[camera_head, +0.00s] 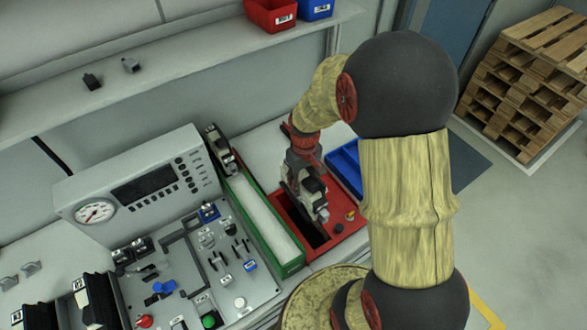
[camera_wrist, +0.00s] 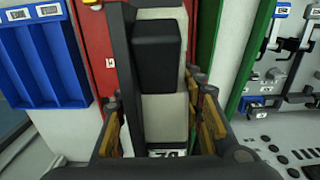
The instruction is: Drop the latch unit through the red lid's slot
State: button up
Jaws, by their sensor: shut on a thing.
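My gripper (camera_wrist: 158,118) is shut on the latch unit (camera_wrist: 165,110), a pale grey and black block with a small label at its near end. In the head view the latch unit (camera_head: 314,190) hangs over the red lid (camera_head: 347,217), above or close to the dark slot (camera_head: 305,228). The red lid also shows in the wrist view (camera_wrist: 98,45), behind and left of the unit. The unit hides most of the slot there, so I cannot tell whether its lower end is in the slot or above it.
A green tray (camera_head: 284,263) with a white floor lies left of the red lid, with another black and pale unit (camera_head: 219,150) at its far end. A blue divided bin (camera_head: 342,168) stands on the right. A control panel (camera_head: 139,191) and a switch board fill the left.

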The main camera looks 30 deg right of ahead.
jog(key=shift+w+f, duration=0.15)
jog(key=shift+f+b, duration=0.5)
notch_tip(320, 180, down, 17)
jog(key=b, duration=1.1)
dwell(0.6)
jog(key=o, duration=1.5)
jog(key=shift+o, duration=0.2)
jog(key=shift+s, duration=0.2)
notch_tip(320, 180, up, 12)
jog(key=shift+f, duration=0.1)
dwell(0.5)
